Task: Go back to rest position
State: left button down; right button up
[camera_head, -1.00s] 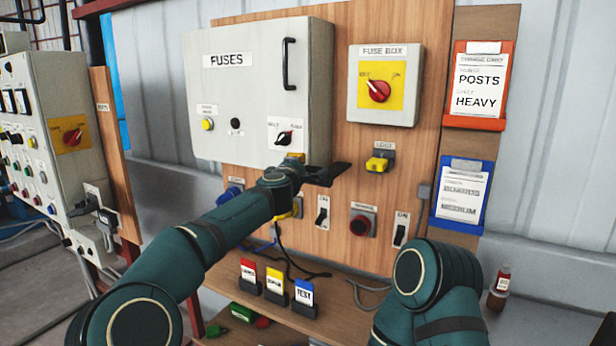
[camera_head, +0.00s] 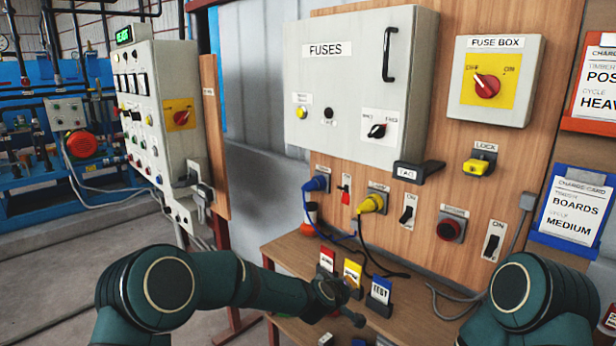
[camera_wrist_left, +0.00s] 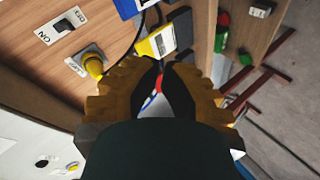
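My left arm (camera_head: 222,282) reaches in from the left, and my left gripper (camera_head: 348,304) hangs low, in front of the shelf and its cards. In the left wrist view the gripper's two fingers (camera_wrist_left: 162,75) sit close together with a narrow gap; I cannot tell whether they are shut, and no held object is clear. A yellow card (camera_wrist_left: 158,42) shows just beyond them. My right arm's elbow (camera_head: 522,290) shows at lower right, but its gripper is out of view.
The panel carries the FUSES cabinet (camera_head: 340,80), FUSE BOX (camera_head: 490,95), a black tag piece (camera_head: 420,171), a yellow lock (camera_head: 478,166) and plugged cables. Red (camera_head: 327,261), yellow (camera_head: 352,272) and blue (camera_head: 380,290) cards stand on the shelf. A control cabinet (camera_head: 165,110) stands left.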

pick_arm(q)
jog(key=s+a+f+m+g, duration=0.2)
jog(key=s+a+f, duration=0.45)
jog(key=f, duration=0.25)
jog(key=s+a+f+g, duration=0.2)
jog(key=s+a+f, duration=0.2)
jog(key=s, duration=0.5)
jog(key=s+a+f+m+g+y, duration=0.1)
jog(key=s+a+f, duration=0.3)
jog(key=s, duration=0.5)
jog(key=s+a+f+m+g+y, duration=0.1)
jog(key=s+a+f+g, duration=0.2)
jog(key=s, duration=0.7)
jog(key=a+f, duration=0.1)
jog(key=a, duration=0.1)
jog(key=shift+a, duration=0.3)
jog(key=shift+f, duration=0.1)
